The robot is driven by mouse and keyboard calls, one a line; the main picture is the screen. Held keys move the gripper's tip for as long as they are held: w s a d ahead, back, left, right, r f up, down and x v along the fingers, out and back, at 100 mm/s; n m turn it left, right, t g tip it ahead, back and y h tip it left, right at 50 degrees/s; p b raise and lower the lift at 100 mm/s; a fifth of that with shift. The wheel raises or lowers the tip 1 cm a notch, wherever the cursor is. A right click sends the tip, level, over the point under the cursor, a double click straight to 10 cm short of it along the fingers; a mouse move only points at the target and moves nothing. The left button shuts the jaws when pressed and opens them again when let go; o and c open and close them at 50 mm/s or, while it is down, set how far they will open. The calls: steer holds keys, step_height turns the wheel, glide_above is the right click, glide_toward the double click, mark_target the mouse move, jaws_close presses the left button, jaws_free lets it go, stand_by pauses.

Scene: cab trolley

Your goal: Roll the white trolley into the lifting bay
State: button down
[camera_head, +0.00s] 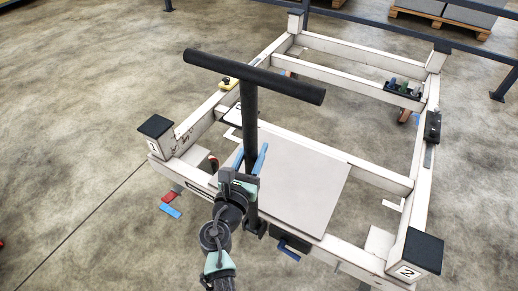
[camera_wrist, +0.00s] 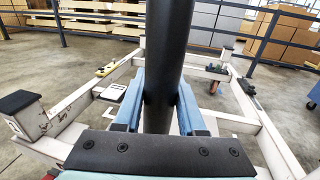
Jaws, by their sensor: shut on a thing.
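The white trolley (camera_head: 375,177) is a worn open frame with black-topped corner posts, one numbered 2, and a pale flat panel (camera_head: 295,185) at the near end. Its dark upright handle post (camera_head: 249,115) carries a black T-bar (camera_head: 255,77). My gripper (camera_head: 252,164) is shut on this post below the T-bar. In the wrist view the blue fingers of my gripper (camera_wrist: 160,105) lie on both sides of the post (camera_wrist: 168,45), and the frame (camera_wrist: 75,108) spreads out behind it. I cannot pick out the lifting bay for certain.
A dark rail (camera_head: 372,21) runs behind the trolley, with pallets (camera_head: 440,14) beyond it. Red and blue pedals (camera_head: 171,211) stick out low at the near left corner. White marks (camera_head: 392,205) show on the floor inside the frame.

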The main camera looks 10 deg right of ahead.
steer(key=shift+s+d+r, duration=0.1)
steer(key=shift+s, duration=0.05)
steer(key=shift+d+h, duration=0.3)
steer(key=shift+d, duration=0.1)
steer(key=shift+c, duration=2)
jaws_free()
steer(key=shift+a, duration=0.2)
